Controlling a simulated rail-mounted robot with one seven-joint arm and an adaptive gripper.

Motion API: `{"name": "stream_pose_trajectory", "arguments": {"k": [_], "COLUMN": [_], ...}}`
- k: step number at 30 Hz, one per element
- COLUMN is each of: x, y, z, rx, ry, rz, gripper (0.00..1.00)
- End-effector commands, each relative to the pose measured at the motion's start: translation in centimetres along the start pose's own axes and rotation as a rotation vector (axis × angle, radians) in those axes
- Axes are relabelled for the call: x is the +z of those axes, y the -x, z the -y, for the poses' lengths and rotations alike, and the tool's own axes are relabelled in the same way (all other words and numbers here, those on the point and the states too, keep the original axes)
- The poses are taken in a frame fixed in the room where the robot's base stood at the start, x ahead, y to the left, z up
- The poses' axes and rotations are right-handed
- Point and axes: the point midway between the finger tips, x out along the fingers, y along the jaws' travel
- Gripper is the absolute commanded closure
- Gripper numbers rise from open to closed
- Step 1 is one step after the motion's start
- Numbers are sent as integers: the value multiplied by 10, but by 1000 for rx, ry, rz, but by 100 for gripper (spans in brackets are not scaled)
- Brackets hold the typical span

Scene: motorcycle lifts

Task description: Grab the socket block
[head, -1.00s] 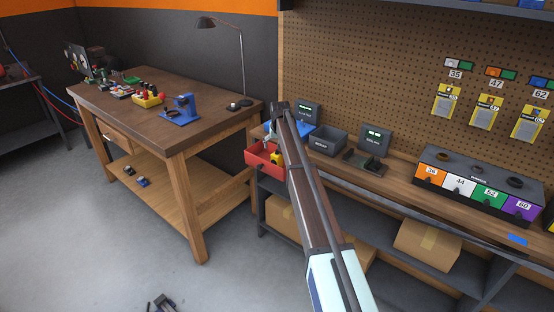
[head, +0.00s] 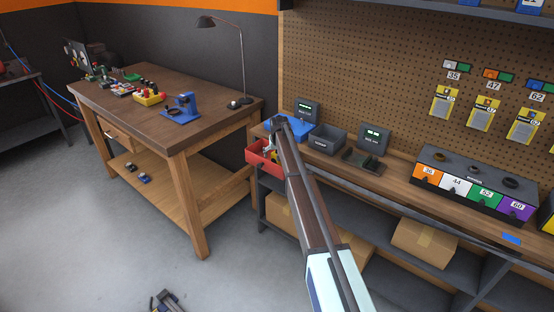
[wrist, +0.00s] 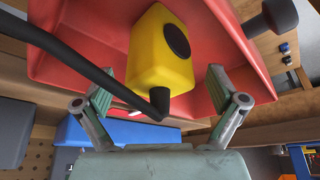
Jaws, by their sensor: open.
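A yellow block (wrist: 160,50) with a dark round opening on one face sits in a red bin (wrist: 75,35); it looks like the socket block. In the head view the red bin (head: 258,162) is at the near left end of the wall bench, its contents partly hidden by my arm. My gripper (wrist: 160,85) is open, one finger to each side of the yellow block's near end, with nothing held. In the head view my gripper (head: 272,132) is just above the bin. A dark bent rod (wrist: 85,68) crosses in front of the block's lower left.
A dark knob-ended thing (wrist: 272,18) sticks out at the bin's right. The wooden table (head: 200,125) is to the left, with floor between.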

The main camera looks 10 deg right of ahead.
Motion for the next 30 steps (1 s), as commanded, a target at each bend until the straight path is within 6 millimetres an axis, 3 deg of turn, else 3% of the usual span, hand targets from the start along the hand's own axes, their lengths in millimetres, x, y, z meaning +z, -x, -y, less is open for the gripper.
{"name": "stream_pose_trajectory", "arguments": {"k": [2,6,9,23,30], "x": [0,0,0,-2,-13], "y": [0,0,0,5,30], "z": [0,0,0,0,0], "rx": [0,0,0,0,0], "ry": [0,0,0,0,0], "rz": [0,0,0,-1,-3], "gripper": [4,54,82,83,83]}}
